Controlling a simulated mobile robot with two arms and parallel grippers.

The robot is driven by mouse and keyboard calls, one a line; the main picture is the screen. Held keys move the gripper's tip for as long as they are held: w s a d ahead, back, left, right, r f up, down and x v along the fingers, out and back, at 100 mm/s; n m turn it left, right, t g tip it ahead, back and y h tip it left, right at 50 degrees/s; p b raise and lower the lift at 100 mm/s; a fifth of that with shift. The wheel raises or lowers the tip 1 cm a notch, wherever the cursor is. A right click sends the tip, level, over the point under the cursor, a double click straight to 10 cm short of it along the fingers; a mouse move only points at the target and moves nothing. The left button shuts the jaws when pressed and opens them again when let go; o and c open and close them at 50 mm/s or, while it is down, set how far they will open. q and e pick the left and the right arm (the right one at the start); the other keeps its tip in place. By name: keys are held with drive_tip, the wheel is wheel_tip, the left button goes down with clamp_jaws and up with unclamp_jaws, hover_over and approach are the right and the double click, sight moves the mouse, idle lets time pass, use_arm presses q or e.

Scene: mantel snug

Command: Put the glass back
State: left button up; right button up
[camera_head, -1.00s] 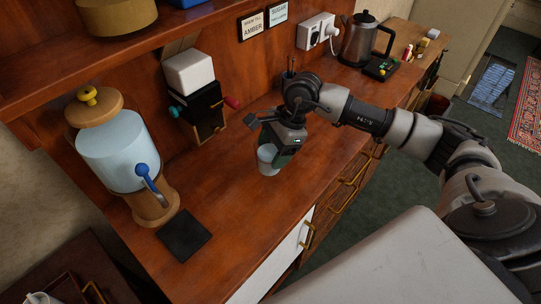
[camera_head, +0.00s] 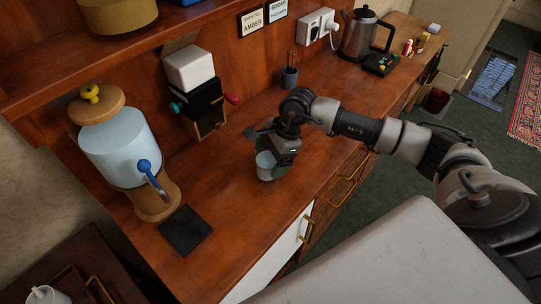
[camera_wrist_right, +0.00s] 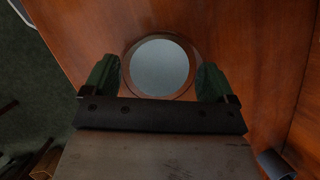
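A small pale glass (camera_head: 264,166) is upright at the worktop's (camera_head: 230,215) front part, right of the dark square mat (camera_head: 186,231). My right gripper (camera_head: 273,159) is around it, with a green finger on each side. My left gripper is out of view.
A drink dispenser (camera_head: 122,150) with a blue tap stands left, and a black and white machine (camera_head: 196,90) behind. A dark pen cup (camera_head: 289,78) and a steel kettle (camera_head: 359,36) stand farther back. A tray with a white cup (camera_head: 46,296) is at bottom left. Worktop around the glass is clear.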

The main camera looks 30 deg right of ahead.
drive_tip(key=shift+r, duration=0.15)
drive_tip(key=b+v, duration=0.2)
drive_tip(key=v, duration=1)
drive_tip(key=shift+b, duration=0.3)
drive_tip(key=shift+a, duration=0.1)
